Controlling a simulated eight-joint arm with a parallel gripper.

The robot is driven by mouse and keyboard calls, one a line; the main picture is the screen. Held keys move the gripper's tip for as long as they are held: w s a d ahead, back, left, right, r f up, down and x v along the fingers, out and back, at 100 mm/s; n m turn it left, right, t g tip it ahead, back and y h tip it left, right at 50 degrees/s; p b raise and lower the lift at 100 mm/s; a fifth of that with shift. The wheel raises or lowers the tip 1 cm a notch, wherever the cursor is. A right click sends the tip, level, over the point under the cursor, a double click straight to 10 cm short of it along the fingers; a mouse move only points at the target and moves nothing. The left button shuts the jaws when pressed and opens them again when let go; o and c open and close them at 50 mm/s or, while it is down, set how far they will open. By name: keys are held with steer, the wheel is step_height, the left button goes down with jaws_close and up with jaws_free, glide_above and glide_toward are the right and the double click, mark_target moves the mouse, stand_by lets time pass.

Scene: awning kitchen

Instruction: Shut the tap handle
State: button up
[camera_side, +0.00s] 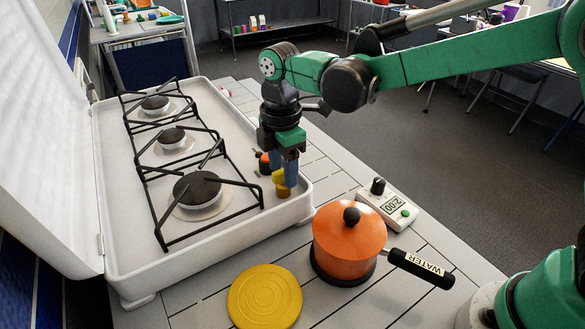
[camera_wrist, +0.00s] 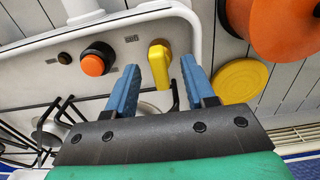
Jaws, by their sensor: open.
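In the side view the handle (camera_side: 281,188) is partly hidden by my fingers. My gripper (camera_wrist: 159,66) is open, with one blue finger on either side of the handle in the wrist view. A gap shows on both sides, and it is narrower at the right finger. In the side view my gripper (camera_side: 288,172) points down at the stove's front edge. I cannot tell whether a finger touches the handle.
An orange knob (camera_wrist: 94,64) is left of the handle in the wrist view. Black grates (camera_side: 190,190) cover several burners.

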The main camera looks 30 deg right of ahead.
jaws_close()
steer(key=shift+m, duration=0.3)
steer(key=m, duration=0.3)
steer(key=shift+m, duration=0.3)
steer(key=m, duration=0.4)
steer(key=shift+m, duration=0.3)
steer(key=m, duration=0.9)
